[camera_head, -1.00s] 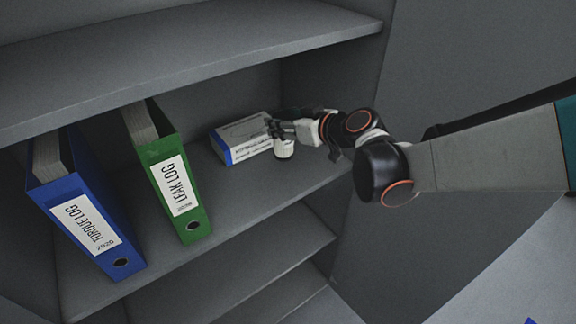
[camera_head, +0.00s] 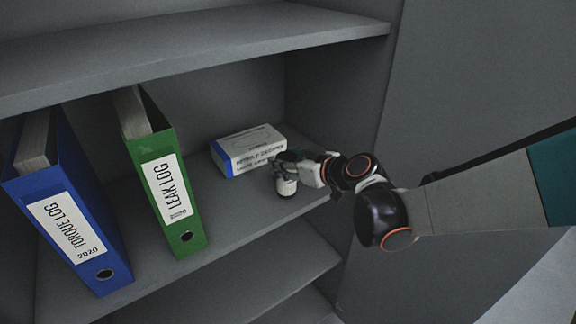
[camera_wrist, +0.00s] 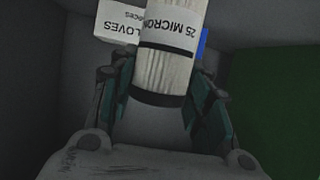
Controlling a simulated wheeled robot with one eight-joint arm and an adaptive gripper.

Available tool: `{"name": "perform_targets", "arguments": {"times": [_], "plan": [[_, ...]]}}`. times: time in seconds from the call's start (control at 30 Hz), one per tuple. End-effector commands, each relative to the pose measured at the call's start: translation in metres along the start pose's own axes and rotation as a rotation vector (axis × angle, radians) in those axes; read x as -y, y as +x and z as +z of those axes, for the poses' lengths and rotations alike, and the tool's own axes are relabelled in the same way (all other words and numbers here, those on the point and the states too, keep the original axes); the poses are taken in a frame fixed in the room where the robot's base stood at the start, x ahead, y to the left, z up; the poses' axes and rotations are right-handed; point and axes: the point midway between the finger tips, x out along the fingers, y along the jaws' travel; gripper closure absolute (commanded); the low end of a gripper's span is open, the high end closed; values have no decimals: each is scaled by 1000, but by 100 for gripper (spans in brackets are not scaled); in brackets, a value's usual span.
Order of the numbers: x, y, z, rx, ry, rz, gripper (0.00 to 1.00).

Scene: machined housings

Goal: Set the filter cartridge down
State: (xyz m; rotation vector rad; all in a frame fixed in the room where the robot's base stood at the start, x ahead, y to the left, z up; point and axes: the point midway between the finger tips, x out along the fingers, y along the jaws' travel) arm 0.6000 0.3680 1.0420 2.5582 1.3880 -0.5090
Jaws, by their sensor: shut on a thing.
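The filter cartridge (camera_head: 286,187) is a small white cylinder with a dark end. In the wrist view the cartridge (camera_wrist: 167,65) shows a pleated white body, a "25 MICRON" label and a dark band. My gripper (camera_head: 284,163) is shut on it, at the shelf's right part. In the wrist view the fingers of my gripper (camera_wrist: 163,95) stand on both sides of the cartridge. The cartridge is at or just above the shelf board (camera_head: 225,205); I cannot tell whether it touches.
A white and blue glove box (camera_head: 247,150) lies just behind and left of the cartridge. A green "LEAK LOG" binder (camera_head: 165,180) and a blue "TORQUE LOG" binder (camera_head: 70,215) stand further left. An upper shelf (camera_head: 200,45) hangs above, and the cabinet's side wall (camera_head: 345,100) is on the right.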

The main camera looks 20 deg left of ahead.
Motion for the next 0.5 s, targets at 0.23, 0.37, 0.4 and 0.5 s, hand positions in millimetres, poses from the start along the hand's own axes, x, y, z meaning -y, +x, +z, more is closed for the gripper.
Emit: {"name": "perform_targets", "arguments": {"times": [0.23,0.37,0.4,0.5], "plan": [[0,0,1,0,0,0,84],[0,0,1,0,0,0,36],[0,0,1,0,0,0,36],[0,0,1,0,0,0,36]]}}
